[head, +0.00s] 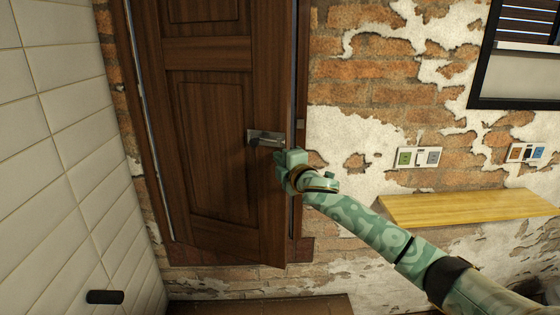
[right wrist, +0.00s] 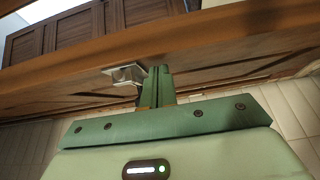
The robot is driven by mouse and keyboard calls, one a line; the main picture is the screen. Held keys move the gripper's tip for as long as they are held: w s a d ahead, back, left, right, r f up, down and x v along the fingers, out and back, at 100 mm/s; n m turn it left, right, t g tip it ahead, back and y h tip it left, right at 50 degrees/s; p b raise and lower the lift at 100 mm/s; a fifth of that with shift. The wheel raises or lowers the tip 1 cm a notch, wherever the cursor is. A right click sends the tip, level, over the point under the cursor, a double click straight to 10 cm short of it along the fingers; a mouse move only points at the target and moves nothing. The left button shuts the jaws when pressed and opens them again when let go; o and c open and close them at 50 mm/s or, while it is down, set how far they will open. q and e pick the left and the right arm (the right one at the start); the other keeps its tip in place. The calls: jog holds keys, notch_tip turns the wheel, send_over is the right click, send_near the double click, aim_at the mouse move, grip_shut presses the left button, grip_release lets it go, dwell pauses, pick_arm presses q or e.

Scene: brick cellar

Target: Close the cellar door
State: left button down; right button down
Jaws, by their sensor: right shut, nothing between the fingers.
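The cellar door (head: 215,130) is dark brown panelled wood and stands slightly ajar, its lower right corner out in front of the frame. Its metal handle (head: 265,138) is near the right edge. My right gripper (head: 284,162) is shut and empty, just below the handle at the door's free edge. In the right wrist view the shut fingers (right wrist: 160,84) are in front of the door edge (right wrist: 215,42), beside the handle plate (right wrist: 125,75). I cannot tell whether they touch the door. My left gripper is not in view.
A white tiled wall (head: 50,130) stands at the left. A black-framed window (head: 515,55) is at the upper right.

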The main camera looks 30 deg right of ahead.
jog(key=w+d+b, duration=0.2)
jog(key=w+d, duration=0.4)
jog(key=w, duration=0.2)
jog(key=shift+d+f, duration=0.35)
jog(key=shift+d, duration=0.05)
dwell(0.3)
